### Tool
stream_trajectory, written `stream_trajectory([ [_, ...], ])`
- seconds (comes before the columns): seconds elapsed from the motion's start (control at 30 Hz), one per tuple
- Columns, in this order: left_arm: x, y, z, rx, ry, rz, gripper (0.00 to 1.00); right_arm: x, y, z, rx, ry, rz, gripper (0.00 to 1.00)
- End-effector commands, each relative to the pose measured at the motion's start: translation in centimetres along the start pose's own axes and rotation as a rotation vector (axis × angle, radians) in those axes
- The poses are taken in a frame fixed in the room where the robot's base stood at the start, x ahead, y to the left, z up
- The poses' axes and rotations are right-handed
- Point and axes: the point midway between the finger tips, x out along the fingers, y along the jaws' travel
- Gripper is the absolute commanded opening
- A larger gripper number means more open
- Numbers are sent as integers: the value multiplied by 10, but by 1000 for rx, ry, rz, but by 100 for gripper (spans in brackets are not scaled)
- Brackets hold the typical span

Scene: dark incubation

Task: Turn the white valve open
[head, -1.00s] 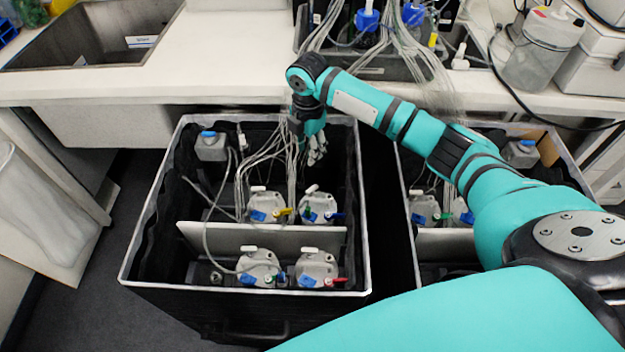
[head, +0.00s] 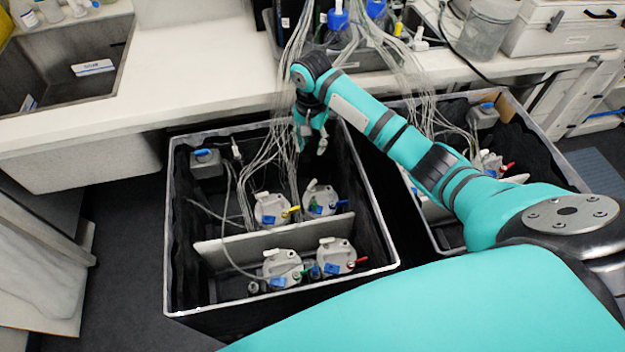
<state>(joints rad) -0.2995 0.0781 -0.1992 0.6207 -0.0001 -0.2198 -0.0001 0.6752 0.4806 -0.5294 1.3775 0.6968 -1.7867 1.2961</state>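Several pale grey vessels with blue tags stand in the black box (head: 172,255). The rear left vessel (head: 268,207) has a yellow lever and the rear right vessel (head: 318,197) a blue one. The front right vessel (head: 338,252) has a red lever. My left gripper is out of view.
A pale divider (head: 270,241) separates the box's front and rear vessels. Thin tubes (head: 262,163) run from the bench down beside my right gripper. A second box (head: 545,138) stands to the right, under my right arm. A white bench (head: 190,80) lies behind.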

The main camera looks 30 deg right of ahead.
Motion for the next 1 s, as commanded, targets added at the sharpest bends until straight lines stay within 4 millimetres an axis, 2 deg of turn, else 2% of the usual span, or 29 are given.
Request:
stream_trajectory([
  [0.13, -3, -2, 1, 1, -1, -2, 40, -1, 2, 0, 144, -2, 4, 36],
  [0.27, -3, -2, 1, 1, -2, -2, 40, 6, 2, 0, 174, -3, 5, 36],
  [0.37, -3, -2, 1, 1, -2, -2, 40, 19, 2, 0, 173, -4, 7, 36],
  [0.8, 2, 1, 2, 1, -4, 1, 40, 114, 3, 1, 169, -3, 7, 36],
  [1.0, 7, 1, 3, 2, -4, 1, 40, 151, 2, 0, 169, -3, 5, 36],
])
